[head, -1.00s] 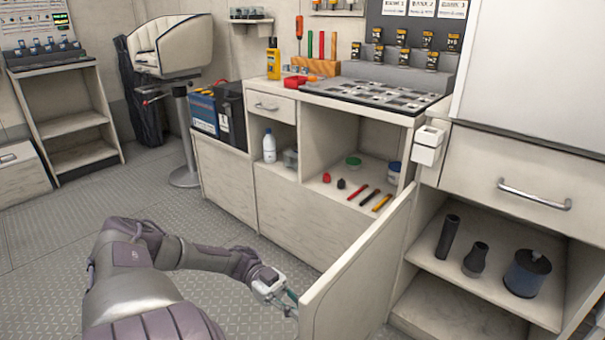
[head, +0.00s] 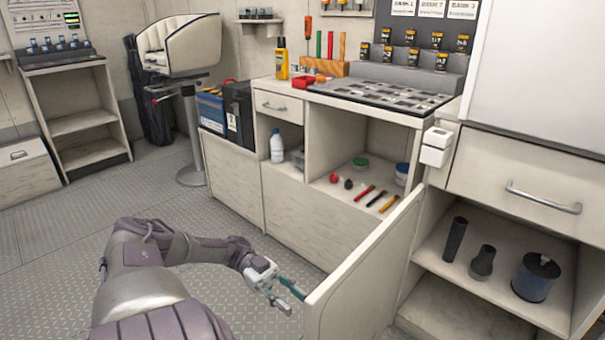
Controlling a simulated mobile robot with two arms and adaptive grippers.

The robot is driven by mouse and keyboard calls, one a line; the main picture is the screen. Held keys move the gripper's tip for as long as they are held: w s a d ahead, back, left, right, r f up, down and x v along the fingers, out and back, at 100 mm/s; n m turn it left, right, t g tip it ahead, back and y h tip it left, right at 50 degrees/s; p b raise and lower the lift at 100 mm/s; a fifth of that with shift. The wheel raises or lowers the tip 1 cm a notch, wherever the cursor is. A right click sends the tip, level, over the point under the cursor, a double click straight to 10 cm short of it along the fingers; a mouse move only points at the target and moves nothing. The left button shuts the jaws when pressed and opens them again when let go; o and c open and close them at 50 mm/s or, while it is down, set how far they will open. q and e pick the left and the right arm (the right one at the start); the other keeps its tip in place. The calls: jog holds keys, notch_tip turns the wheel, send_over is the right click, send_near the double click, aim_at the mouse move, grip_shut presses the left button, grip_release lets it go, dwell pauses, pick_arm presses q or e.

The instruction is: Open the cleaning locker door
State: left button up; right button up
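A pale wood-look door panel (head: 362,275) stands swung out from the cabinet front, its free edge toward me and its far end by the cabinet. I take it to be the cleaning locker door; no label on it shows. Its handle is not visible. My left gripper (head: 287,300) is at the left of the door's free edge, low over the floor. Its two greenish fingers are spread, with nothing seen between them. One fingertip is close to the door edge; I cannot tell whether it touches. My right gripper is out of view.
Right of the door, an open shelf (head: 455,262) holds dark cylindrical items under a drawer with a metal handle (head: 543,198). Behind it, an open compartment holds small tools and a jar. A seat on a post (head: 190,130) stands at the back left. The floor (head: 60,270) on the left is clear.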

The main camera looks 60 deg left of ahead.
pick_arm(q)
jog(key=shift+v, duration=1.25)
